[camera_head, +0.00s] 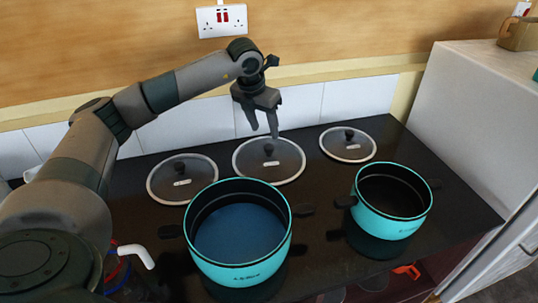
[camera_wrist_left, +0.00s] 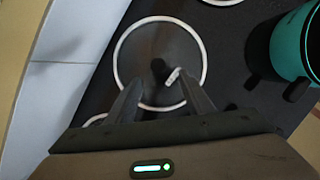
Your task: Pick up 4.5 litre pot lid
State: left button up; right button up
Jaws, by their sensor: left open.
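Three round glass lids with pale rims and dark knobs lie in a row on the black counter along the wall. They are the left lid (camera_head: 165,190), the middle lid (camera_head: 290,165) and the right lid (camera_head: 357,150). Their labels are too small to read, so I cannot tell which is the 4.5 litre one. My left gripper (camera_head: 264,132) points down, open and empty, above the middle lid's knob. In the left wrist view the knob (camera_wrist_left: 160,70) of that lid (camera_wrist_left: 140,45) appears between the open fingers (camera_wrist_left: 158,85). My right gripper is not in view.
A large teal pot (camera_head: 285,252) and a smaller teal pot (camera_head: 370,222) stand open in front of the lids. The smaller one's side handle reaches toward the large pot. The tiled wall (camera_head: 355,96) is close behind. A white cabinet (camera_head: 475,110) bounds the right side.

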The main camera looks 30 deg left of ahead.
aim_at(269, 146)
pick_arm(q)
jog(key=shift+p+x, duration=0.4)
jog(key=shift+x, duration=1.35)
jog(key=shift+w+a+f+p, duration=0.1)
jog(key=shift+w+f+p, duration=0.1)
jog(key=shift+f+p, duration=0.55)
jog(key=p+x, duration=0.1)
jog(key=x, duration=0.1)
jog(key=shift+w+f+p, duration=0.15)
jog(key=shift+f+p, duration=0.15)
jog(key=shift+f, duration=0.05)
jog(key=shift+w+f, duration=0.15)
jog(key=shift+f, duration=0.25)
grip_shut()
